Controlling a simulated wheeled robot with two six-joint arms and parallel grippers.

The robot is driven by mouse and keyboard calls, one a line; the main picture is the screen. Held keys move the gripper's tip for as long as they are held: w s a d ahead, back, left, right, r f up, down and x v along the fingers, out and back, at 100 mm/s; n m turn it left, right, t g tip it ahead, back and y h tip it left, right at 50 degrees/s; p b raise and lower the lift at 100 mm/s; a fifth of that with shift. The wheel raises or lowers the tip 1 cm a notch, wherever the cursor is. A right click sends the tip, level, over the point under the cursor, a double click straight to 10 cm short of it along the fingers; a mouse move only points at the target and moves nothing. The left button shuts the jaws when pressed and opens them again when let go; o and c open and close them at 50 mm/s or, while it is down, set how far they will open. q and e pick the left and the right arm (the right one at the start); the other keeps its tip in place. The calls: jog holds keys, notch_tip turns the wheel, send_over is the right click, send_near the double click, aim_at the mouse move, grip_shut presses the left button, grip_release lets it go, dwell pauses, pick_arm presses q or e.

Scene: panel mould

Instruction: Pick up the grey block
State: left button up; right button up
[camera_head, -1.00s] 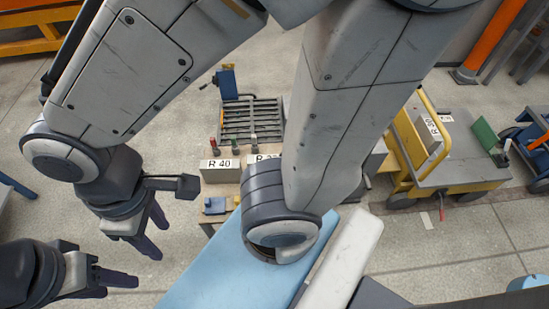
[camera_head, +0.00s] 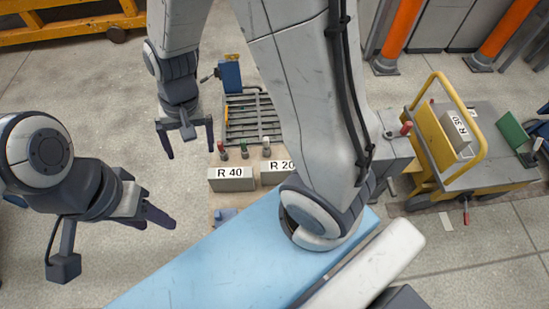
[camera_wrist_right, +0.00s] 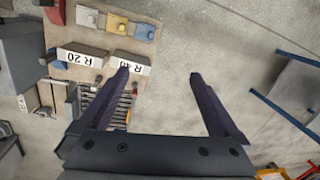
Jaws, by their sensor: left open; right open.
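In the right wrist view a small pale grey block (camera_wrist_right: 88,17) lies on the tabletop next to a yellow block (camera_wrist_right: 116,24) and a blue block (camera_wrist_right: 145,31). In the head view only the blue block (camera_head: 224,215) shows at the table's near edge; the small grey block is hidden. Larger grey blocks labelled R 40 (camera_head: 231,180) and R 20 (camera_head: 277,177) also stand there. My right gripper (camera_head: 190,150) is open and empty, left of the table; it shows in the wrist view (camera_wrist_right: 158,74). My left gripper (camera_head: 152,218) is open and empty over floor.
A rack of bars (camera_head: 250,117) and several coloured-top pegs (camera_head: 244,150) are beyond the labelled blocks. A yellow cart (camera_head: 485,172) with a block marked R 30 (camera_head: 459,127) stands right. A blue metal frame (camera_wrist_right: 285,118) shows right in the wrist view. Floor is clear left of the table.

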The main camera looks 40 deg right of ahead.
jog(key=w+d+f+m+b, duration=0.1)
jog(key=w+d+f+m, duration=0.25)
jog(key=f, duration=0.25)
jog(key=w+d+f+m+b, duration=0.1)
jog(key=w+d+f+m, duration=0.3)
jog(key=f, duration=0.3)
jog(key=m+h+b, duration=0.2)
jog(key=m+b, duration=0.3)
jog(key=m, duration=0.8)
send_over(281, 165)
notch_tip(281, 165, down, 24)
jog(key=shift+w+r, duration=0.15)
notch_tip(281, 165, down, 5)
jog(key=b, duration=0.5)
jog(key=f+b, duration=0.1)
jog(key=b, duration=0.1)
jog(key=f+b, duration=0.4)
jog(key=shift+s+d+f, duration=0.1)
jog(key=shift+s+d, duration=0.1)
jog(key=shift+s, duration=0.15)
pick_arm(q)
notch_tip(281, 165, down, 20)
jog(key=shift+r, duration=0.25)
jog(key=shift+d, duration=0.1)
pick_arm(e)
grip_shut()
